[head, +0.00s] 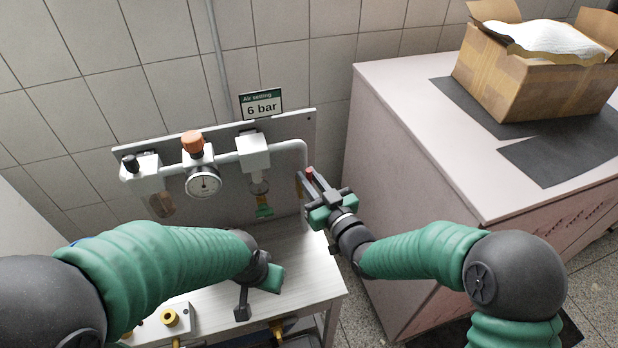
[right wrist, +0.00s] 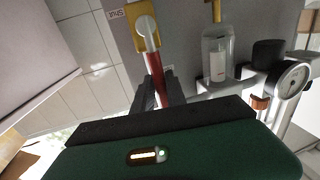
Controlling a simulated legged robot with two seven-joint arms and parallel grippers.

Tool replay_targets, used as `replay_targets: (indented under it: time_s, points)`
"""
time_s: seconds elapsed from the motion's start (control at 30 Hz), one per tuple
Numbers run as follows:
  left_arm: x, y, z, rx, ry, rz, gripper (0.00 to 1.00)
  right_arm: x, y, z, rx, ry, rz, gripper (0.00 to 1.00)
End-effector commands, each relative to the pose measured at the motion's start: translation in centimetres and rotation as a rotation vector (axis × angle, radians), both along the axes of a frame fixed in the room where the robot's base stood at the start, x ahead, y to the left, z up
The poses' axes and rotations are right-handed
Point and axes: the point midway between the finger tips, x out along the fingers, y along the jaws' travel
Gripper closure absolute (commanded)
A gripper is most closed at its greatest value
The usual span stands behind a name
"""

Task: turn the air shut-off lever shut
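The air shut-off lever has a red handle (head: 309,172), at the right end of the pipe panel in the head view. In the right wrist view the red handle (right wrist: 158,78) runs down from a yellow plate (right wrist: 143,22) with a grey pivot, beside a label reading "Shut" (right wrist: 117,13). My right gripper (head: 312,178) is at the handle, with its dark fingers on either side of it. The frames do not show whether they press on it. My left gripper (head: 258,300) hangs over the bench, away from the lever; its fingers are partly hidden.
A gauge (head: 203,182), an orange knob (head: 193,142) and a clear filter bowl (head: 259,185) sit along the pipe. A sign reads "6 bar" (head: 262,107). A pale cabinet (head: 400,150) stands close to the right, bearing an open carton (head: 530,85).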

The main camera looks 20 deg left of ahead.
Motion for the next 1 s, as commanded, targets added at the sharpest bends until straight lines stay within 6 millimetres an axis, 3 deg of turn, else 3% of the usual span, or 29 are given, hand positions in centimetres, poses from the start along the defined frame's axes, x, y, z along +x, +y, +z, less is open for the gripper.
replay_targets:
  time_s: [0.1, 1.0]
  points:
    - [0.00, -0.01, 0.00, 0.000, 0.000, 0.000, 1.00, 0.00, 0.10, -0.03, -0.001, 0.000, 0.000, 1.00]
    - [0.01, 0.00, 0.00, 0.000, 0.000, 0.000, 1.00, 0.05, 0.11, -0.04, -0.001, 0.000, 0.000, 1.00]
